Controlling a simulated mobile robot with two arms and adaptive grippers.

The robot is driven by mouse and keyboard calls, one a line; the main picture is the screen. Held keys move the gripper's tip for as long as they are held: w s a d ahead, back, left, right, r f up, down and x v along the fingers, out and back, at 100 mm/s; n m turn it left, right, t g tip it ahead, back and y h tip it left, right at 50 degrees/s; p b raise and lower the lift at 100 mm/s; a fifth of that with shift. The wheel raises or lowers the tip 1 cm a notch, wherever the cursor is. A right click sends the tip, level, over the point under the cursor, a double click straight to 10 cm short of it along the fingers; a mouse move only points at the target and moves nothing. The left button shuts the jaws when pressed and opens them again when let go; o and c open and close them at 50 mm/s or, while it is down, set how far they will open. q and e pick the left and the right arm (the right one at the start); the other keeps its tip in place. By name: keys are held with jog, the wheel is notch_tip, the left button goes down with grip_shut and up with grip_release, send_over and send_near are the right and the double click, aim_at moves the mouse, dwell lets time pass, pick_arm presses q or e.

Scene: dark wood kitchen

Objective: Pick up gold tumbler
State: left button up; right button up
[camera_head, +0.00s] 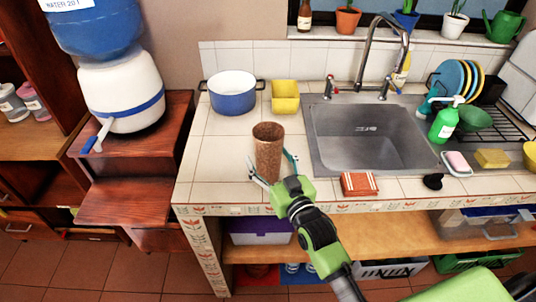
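The gold tumbler (268,150), a brownish-gold speckled cup, stands upright on the white tiled counter, left of the sink and near the front edge. My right gripper (269,163) reaches in from the lower right at the front of the tumbler. Its two fingers are spread, one toward each side of the tumbler's lower part. The gripper looks open, and I cannot tell whether a finger touches the tumbler. My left gripper is not in view.
A blue-and-white pot (232,98) and a yellow container (285,97) stand behind the tumbler. Tiles left of the tumbler are clear.

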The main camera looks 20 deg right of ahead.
jog(key=shift+c, duration=0.4)
jog(key=c, duration=1.2)
jog(key=shift+r, duration=0.1)
jog(key=c, duration=0.3)
jog(key=shift+w+r, duration=0.1)
jog(key=shift+r, duration=0.05)
